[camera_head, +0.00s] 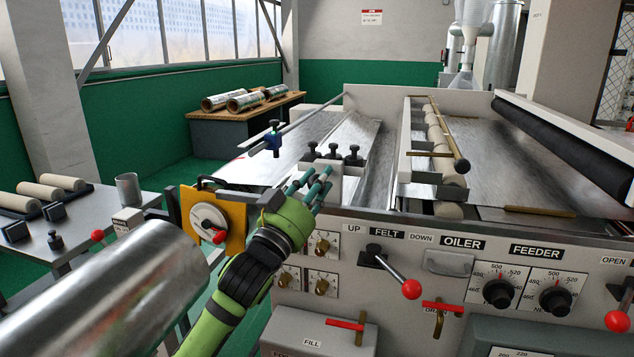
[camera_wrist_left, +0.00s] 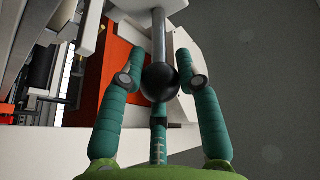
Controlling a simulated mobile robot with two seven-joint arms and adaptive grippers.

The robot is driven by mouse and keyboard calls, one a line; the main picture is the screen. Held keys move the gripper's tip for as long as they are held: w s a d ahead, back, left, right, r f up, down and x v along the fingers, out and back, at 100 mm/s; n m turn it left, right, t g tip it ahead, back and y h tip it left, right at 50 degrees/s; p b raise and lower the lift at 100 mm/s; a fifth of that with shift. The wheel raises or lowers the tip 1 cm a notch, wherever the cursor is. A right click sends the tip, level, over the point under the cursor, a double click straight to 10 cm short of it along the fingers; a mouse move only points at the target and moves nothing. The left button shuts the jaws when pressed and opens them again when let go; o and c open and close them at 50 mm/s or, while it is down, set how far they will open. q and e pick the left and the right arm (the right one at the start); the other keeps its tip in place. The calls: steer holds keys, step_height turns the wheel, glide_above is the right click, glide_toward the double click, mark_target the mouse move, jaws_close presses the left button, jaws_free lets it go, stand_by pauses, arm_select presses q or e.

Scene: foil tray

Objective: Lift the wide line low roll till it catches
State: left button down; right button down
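My left gripper (camera_head: 308,186) has a green body and teal fingers and reaches to the near left edge of the machine, beside a bracket (camera_head: 337,180) topped with black knobs. In the left wrist view its fingers (camera_wrist_left: 160,85) are spread around a black ball knob (camera_wrist_left: 160,82) on a metal rod (camera_wrist_left: 158,35). The side fingers stand apart from the ball; whether the lower finger touches it I cannot tell. I cannot make out this ball in the head view. No label in view names the wide line low roll, so I cannot tell which part it is. My right gripper is not in view.
The front panel has a red-ball lever (camera_head: 411,289), dials (camera_head: 498,293) and a red handle (camera_head: 345,324). A yellow plate with a round dial (camera_head: 208,220) stands left of my arm. A large metal cylinder (camera_head: 110,295) fills the lower left. A side table (camera_head: 85,235) holds rolls.

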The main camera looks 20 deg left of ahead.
arm_select(q)
steer(key=shift+r, duration=0.25)
steer(key=shift+s+r+p, duration=0.1)
steer(key=shift+r+p, duration=0.35)
steer(key=shift+r, duration=0.05)
step_height(320, 180, up, 16)
steer(key=p, duration=1.3)
steer(key=shift+a+r, duration=0.15)
steer(key=shift+r, duration=0.05)
steer(key=c, duration=0.9)
jaws_free()
steer(key=shift+f, duration=0.1)
steer(key=shift+d+f, duration=0.15)
steer(key=shift+d, duration=0.05)
